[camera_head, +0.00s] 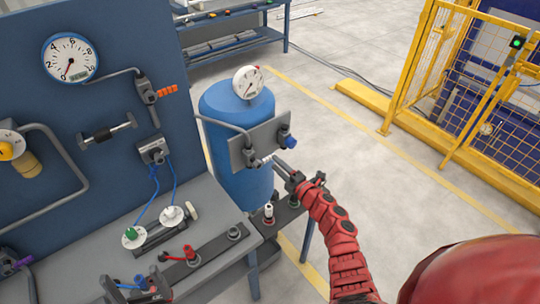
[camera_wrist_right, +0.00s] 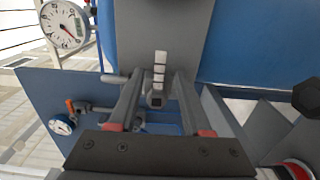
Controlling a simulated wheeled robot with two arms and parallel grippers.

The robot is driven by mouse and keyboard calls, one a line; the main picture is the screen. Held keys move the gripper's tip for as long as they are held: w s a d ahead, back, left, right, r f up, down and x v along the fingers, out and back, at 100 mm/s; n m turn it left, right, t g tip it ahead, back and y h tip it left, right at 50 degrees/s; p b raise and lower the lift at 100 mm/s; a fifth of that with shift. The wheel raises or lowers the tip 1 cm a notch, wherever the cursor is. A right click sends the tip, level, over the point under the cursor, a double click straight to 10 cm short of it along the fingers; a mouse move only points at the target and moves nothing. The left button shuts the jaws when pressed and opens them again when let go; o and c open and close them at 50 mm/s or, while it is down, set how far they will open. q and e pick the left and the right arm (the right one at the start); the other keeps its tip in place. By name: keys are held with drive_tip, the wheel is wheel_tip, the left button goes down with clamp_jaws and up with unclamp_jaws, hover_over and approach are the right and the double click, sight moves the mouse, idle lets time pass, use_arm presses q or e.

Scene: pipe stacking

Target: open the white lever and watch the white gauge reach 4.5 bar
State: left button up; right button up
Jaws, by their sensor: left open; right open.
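The white lever (camera_wrist_right: 160,66) shows as a pale segmented handle against a grey plate (camera_wrist_right: 190,25) in the right wrist view. My right gripper (camera_head: 277,162) is at the front of the blue tank in the head view. Its fingers (camera_wrist_right: 158,88) are open on either side of the lever; contact cannot be told. The white-rimmed gauge (camera_head: 248,82) sits atop the tank, its red needle toward the lower left. A white-rimmed gauge also shows in the wrist view (camera_wrist_right: 65,22); its numbers are too small to read. My left gripper (camera_head: 132,281) appears open at the bottom left.
The blue panel (camera_head: 110,25) carries a blue-rimmed gauge (camera_head: 70,57), an orange lever (camera_head: 167,90) and pipes. The grey workbench (camera_head: 208,198) holds a rack with red and other handles. The blue tank (camera_head: 235,115) stands beside it. Open floor lies right, before a yellow fence (camera_head: 480,95).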

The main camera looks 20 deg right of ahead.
sight(271, 159)
drive_tip(key=shift+x, duration=2.4)
clamp_jaws()
